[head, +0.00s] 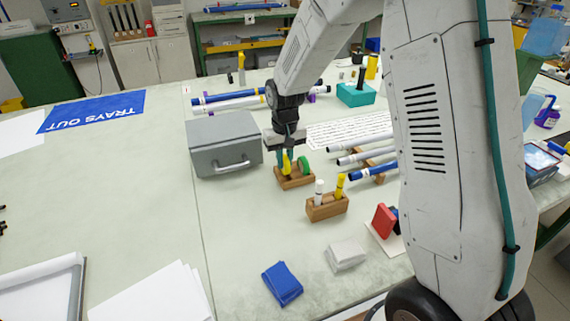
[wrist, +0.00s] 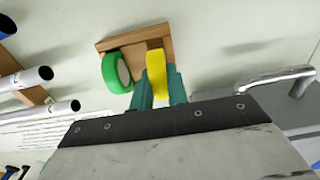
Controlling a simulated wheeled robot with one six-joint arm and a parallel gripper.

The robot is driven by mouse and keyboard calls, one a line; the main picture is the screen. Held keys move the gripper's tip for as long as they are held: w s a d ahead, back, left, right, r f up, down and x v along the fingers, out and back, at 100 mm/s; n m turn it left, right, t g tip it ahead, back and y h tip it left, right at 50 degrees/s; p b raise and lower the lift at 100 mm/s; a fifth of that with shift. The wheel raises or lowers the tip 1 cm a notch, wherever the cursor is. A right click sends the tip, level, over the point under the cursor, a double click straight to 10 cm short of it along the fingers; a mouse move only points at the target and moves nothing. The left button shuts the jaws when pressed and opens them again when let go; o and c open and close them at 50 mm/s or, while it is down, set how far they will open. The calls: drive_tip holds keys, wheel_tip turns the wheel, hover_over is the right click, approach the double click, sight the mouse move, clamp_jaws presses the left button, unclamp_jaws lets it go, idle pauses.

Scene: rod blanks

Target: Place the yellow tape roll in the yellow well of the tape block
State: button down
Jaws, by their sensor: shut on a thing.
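The yellow tape roll (head: 287,166) is held upright between the teal fingers of my gripper (head: 285,158). In the wrist view, the yellow roll (wrist: 156,66) is seen edge-on between the fingertips (wrist: 159,84). It is over the wooden tape block (head: 294,182), beside the green tape roll (head: 304,167), which stands in the block. The block (wrist: 106,45) and green roll (wrist: 112,73) also show in the wrist view. The well under the yellow roll is hidden, and I cannot tell whether the roll is inside it or just above.
A grey metal box (head: 223,145) with a handle stands left of the block. A wooden holder (head: 327,208) with a white and a yellow marker is in front. Blue and white rods (head: 362,155) lie on a rack to the right. The left tabletop is mostly open.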

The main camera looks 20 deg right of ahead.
drive_tip(key=shift+f, duration=0.95)
drive_tip(key=shift+f, duration=0.1)
drive_tip(key=c, duration=1.4)
unclamp_jaws()
drive_tip(key=shift+o, duration=0.2)
